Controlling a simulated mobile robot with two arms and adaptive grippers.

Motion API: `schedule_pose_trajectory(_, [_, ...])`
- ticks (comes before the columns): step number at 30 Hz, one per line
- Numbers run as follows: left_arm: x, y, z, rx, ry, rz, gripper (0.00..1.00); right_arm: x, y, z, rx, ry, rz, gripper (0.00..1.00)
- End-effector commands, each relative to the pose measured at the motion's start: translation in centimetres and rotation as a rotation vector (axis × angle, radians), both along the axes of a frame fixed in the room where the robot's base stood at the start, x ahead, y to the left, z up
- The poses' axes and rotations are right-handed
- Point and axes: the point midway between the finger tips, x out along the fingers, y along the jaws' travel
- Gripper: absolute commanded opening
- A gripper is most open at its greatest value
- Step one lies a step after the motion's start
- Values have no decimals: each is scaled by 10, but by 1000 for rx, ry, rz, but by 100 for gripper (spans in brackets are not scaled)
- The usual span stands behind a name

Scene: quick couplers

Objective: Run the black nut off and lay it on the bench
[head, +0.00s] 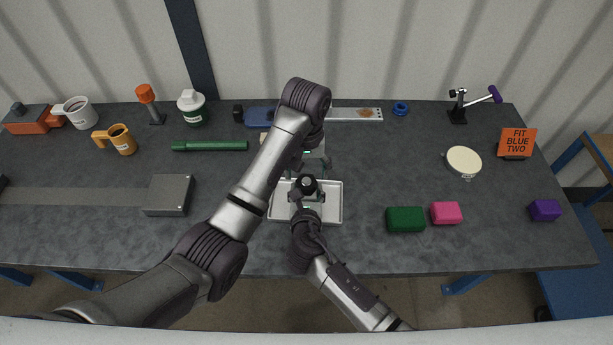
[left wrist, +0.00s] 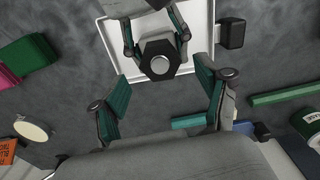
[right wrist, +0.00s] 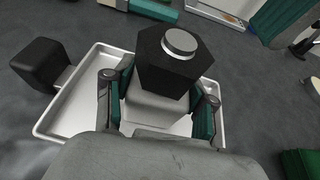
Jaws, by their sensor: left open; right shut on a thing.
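The black nut (right wrist: 175,65) is a dark hexagonal block with a silver round stub through its top. It sits on a grey coupler body (right wrist: 158,108) above the white tray (head: 335,210). The nut also shows in the left wrist view (left wrist: 160,60) and, small, in the head view (head: 308,184). My right gripper (right wrist: 160,98) is shut on the grey body, below the nut. My left gripper (left wrist: 162,78) is open and empty above the nut, pointing down, with its fingers apart on either side. I cannot tell how far the nut is threaded on.
Green (head: 406,219) and pink (head: 446,213) blocks lie right of the tray, a grey box (head: 169,195) left. An orange sign (head: 516,143) reads "FIT BLUE TWO". A blue ring (head: 400,108) lies at the back.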

Motion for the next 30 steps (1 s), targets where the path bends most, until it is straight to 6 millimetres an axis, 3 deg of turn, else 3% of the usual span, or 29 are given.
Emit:
schedule_pose_trajectory(3, [0, 0, 5, 0, 1, -2, 70, 0, 0, -1, 0, 1, 0, 0])
schedule_pose_trajectory(8, [1, 0, 8, -1, -2, -107, 70, 0, 0, -1, 0, 1, 0, 0])
schedule_pose_trajectory(11, [2, 0, 13, 0, -7, -280, 70, 0, 0, -1, 0, 1, 0, 0])
schedule_pose_trajectory(21, [3, -1, 31, 4, -11, -1123, 70, 0, 0, -1, 0, 1, 0, 0])
schedule_pose_trajectory(25, [2, 0, 35, 5, -5, -1364, 70, 0, 0, -1, 0, 1, 0, 0])
schedule_pose_trajectory(30, [0, 0, 37, 2, -1, -1540, 70, 0, 0, -1, 0, 1, 0, 0])
